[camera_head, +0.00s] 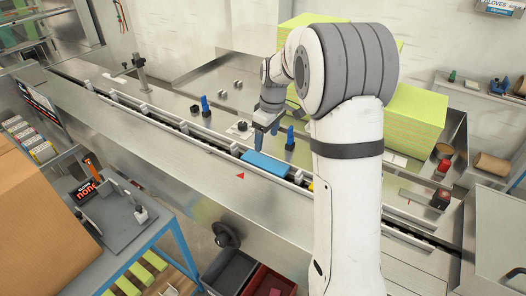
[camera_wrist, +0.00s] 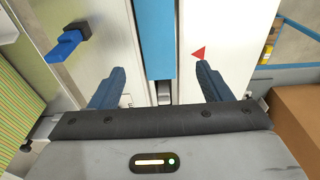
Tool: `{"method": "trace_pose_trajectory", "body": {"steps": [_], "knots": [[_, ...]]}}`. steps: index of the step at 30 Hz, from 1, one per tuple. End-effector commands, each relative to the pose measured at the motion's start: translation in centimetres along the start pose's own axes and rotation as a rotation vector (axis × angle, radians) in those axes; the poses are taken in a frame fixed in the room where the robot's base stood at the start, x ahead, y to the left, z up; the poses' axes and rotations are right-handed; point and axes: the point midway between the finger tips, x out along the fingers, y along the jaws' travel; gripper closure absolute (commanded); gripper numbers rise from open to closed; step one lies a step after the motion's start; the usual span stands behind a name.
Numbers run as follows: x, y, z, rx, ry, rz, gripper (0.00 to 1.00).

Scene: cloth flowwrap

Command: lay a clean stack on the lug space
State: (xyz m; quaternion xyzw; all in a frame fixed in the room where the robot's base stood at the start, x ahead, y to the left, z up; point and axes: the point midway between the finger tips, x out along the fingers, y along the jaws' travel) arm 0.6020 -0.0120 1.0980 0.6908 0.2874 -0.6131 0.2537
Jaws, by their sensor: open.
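A blue stack (camera_head: 266,164) lies in the lug channel (camera_head: 150,108) of the conveyor, beside a small red triangle mark on the front panel. In the wrist view the blue stack (camera_wrist: 161,42) runs up the picture between and beyond my fingers. My gripper (camera_head: 265,127) is just above and behind the stack in the head view. In the wrist view my gripper (camera_wrist: 160,72) is open, with one finger on each side of the channel and nothing held between them. My arm hides part of the channel to the right.
Large yellow-green stacks (camera_head: 415,118) stand behind and right of my arm. Blue upright levers (camera_head: 290,138) stand behind the channel; one blue lever (camera_wrist: 64,46) is near my left finger in the wrist view. A red button (camera_head: 443,166) is at the right. A cardboard box (camera_head: 40,225) is front left.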

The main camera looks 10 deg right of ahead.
Motion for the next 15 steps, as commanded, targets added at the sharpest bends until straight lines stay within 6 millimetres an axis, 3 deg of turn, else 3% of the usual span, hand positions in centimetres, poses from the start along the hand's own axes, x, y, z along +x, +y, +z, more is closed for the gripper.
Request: {"method": "trace_pose_trajectory", "body": {"steps": [4,10,15], "knots": [[-2.7,0.1,0.0,0.000,0.003,0.004,0.29],[-4.5,-0.1,0.2,0.005,0.001,0.004,0.29],[-6.5,-2.3,1.8,0.074,0.011,0.027,0.29]]}}
